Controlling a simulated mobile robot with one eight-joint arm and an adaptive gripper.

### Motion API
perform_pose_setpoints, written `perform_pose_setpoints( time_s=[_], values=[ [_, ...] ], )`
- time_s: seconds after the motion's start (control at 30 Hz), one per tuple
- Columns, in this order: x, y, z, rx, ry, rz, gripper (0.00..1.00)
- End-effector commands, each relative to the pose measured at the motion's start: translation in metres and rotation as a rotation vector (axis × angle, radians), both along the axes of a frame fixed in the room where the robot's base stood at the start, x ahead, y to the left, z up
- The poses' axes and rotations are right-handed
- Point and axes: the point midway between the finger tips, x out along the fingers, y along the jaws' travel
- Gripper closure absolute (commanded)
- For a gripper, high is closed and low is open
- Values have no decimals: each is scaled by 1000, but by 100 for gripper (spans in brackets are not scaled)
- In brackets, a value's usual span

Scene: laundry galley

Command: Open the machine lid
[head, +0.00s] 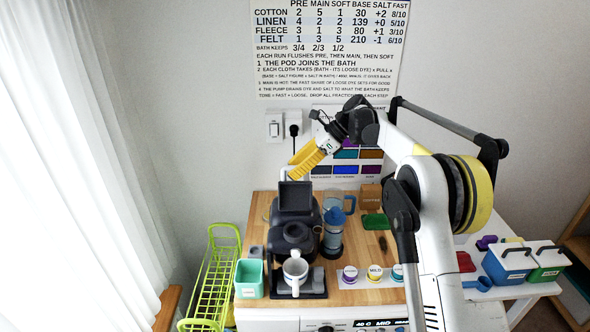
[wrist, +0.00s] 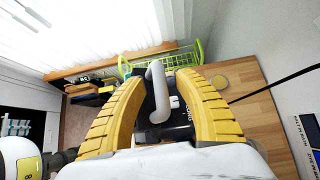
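The black machine (head: 292,236) stands on the wooden counter, with a white mug (head: 295,271) at its front. A dark square panel (head: 295,197) rises at its top; I cannot tell whether this is the lid or how far it is raised. A white curved handle (head: 284,173) shows above the panel. My gripper (head: 292,170) is above the machine, its yellow fingers pointing down and left. In the wrist view the fingers are spread apart, and the white handle (wrist: 157,92) shows between them with gaps on both sides. I cannot tell its depth relative to the fingertips.
A blue bottle (head: 333,231) stands right of the machine, and a teal container (head: 249,278) at its left. A green rack (head: 213,280) is left of the counter. Labelled pods (head: 374,274) line the front. A wall chart (head: 329,45) hangs behind.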

Motion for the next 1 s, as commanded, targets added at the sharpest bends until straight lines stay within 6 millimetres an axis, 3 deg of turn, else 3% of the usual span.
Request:
perform_pose_setpoints(
  time_s=[0.37,0.7,1.0],
  values=[
    [1,-10,8,-1,0,-1,62],
    [3,-61,59,-1,0,-3,62],
    [4,-84,84,-1,0,0,62]
  ],
)
